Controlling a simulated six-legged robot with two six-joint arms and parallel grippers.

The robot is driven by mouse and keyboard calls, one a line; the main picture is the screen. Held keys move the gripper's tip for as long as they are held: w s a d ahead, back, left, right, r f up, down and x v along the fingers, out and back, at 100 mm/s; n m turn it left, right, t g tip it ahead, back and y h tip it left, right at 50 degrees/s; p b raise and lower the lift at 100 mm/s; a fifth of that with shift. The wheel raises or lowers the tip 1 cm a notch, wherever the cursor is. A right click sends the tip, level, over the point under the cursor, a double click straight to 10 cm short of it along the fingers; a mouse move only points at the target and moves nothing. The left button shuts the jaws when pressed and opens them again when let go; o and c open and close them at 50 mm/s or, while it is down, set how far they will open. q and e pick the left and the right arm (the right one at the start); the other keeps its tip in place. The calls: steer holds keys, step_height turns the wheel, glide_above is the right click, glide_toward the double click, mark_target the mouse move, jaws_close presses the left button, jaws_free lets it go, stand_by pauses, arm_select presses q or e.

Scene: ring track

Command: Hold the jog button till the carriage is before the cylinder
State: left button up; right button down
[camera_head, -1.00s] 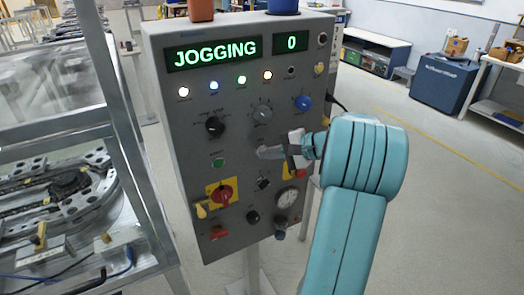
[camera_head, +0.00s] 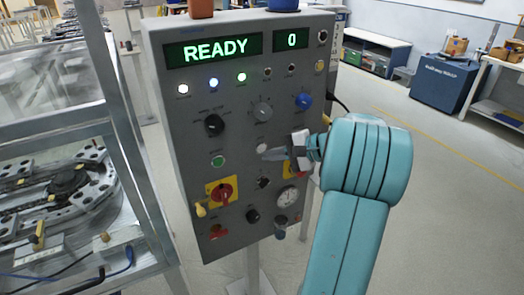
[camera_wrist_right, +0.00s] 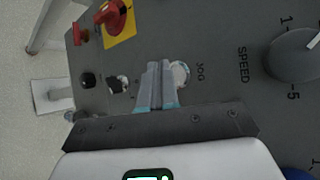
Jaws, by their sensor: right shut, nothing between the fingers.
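The white jog button (camera_head: 262,146) is on the grey panel, just above my right fingertips in the head view. The right wrist view shows it beside the fingertips (camera_wrist_right: 181,72), next to the word JOG. My right gripper (camera_head: 268,155) is shut and empty, its tips close to the button; I cannot tell whether they touch it. The display (camera_head: 214,50) reads READY, and the small display (camera_head: 291,40) reads 0. The ring track (camera_head: 75,190) is at the left behind a metal frame; I cannot clearly tell the carriage or cylinder there. My left gripper is not in view.
Around the button are a black knob (camera_head: 214,125), a blue knob (camera_head: 303,100), a green button (camera_head: 218,161), a red switch (camera_head: 222,192) on a yellow plate and a gauge (camera_head: 287,197). The floor at the right is clear.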

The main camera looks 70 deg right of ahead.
steer(key=shift+s, duration=0.1)
steer(key=s+a, duration=0.1)
steer(key=s+a+b, duration=0.1)
steer(key=s+a, duration=0.1)
steer(key=shift+s+a+b, duration=0.15)
steer(key=shift+s+b, duration=0.15)
stand_by(0.4)
stand_by(0.3)
